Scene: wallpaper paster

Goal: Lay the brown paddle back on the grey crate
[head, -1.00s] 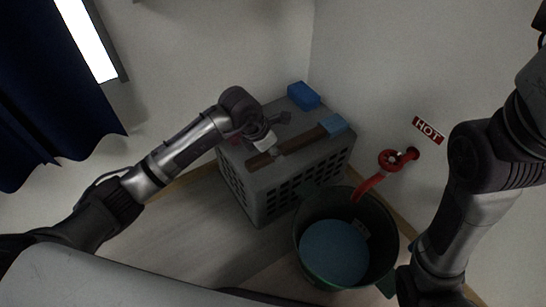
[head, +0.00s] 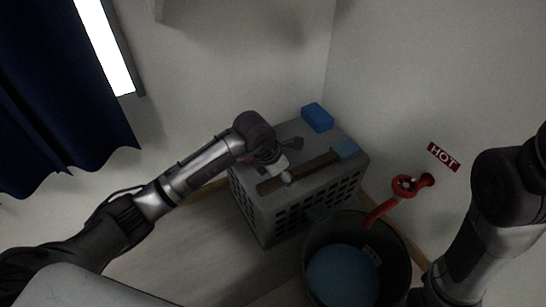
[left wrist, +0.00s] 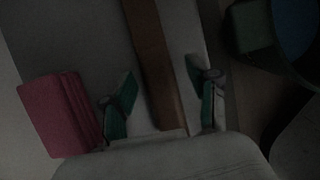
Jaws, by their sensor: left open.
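The brown paddle (head: 318,163) lies on top of the grey crate (head: 262,213), with its blue end toward the right wall. My left gripper (head: 290,162) is over the crate top at the paddle's handle. In the left wrist view the handle (left wrist: 153,60) runs between the green-padded fingers of my left gripper (left wrist: 160,85), with a gap on each side. The gripper is open and not holding it. Part of the handle is hidden by the gripper in the head view. My right arm shows at the right edge, but its gripper is out of the picture.
A blue block (head: 317,117) sits at the crate's back corner. A dark bucket (head: 398,262) with blue contents stands in front, below a red tap (head: 405,187) and a HOT sign (head: 443,157). A pink-red block (left wrist: 62,112) is beside the left finger.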

